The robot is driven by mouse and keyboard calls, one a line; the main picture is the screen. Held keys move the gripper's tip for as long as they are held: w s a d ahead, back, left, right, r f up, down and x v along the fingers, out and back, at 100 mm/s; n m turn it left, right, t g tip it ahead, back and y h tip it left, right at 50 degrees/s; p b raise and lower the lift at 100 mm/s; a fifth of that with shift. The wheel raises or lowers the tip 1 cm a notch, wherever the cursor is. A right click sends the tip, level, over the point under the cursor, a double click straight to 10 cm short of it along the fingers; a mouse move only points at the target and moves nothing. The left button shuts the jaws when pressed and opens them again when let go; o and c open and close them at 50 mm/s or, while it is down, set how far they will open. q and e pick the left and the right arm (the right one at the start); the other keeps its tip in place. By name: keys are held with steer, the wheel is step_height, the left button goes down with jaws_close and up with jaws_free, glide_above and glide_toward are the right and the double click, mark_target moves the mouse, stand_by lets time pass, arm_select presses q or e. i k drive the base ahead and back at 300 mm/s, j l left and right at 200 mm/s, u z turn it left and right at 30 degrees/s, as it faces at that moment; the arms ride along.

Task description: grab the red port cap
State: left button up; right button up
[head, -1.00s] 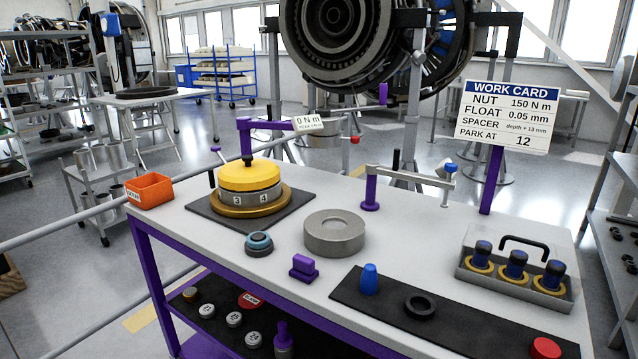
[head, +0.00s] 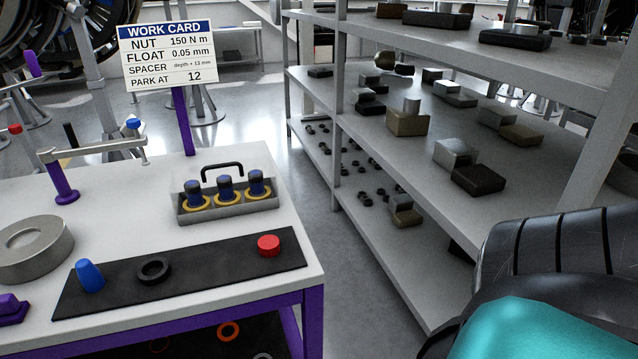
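The red port cap (head: 268,245) is a short red cylinder. It sits on the right end of a black mat (head: 210,268) near the front right corner of the white bench. Nothing covers it. Neither of my grippers shows in the head view. A dark and teal part of my own arm fills the lower right corner, well to the right of the cap.
Behind stands a grey tray (head: 228,211) with several blue-topped pieces and a handle. A work card (head: 168,57) stands behind. A grey shelf rack (head: 400,225) lies right, across a floor gap.

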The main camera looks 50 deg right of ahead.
mark_target(268, 245)
steer(key=z, duration=1.25)
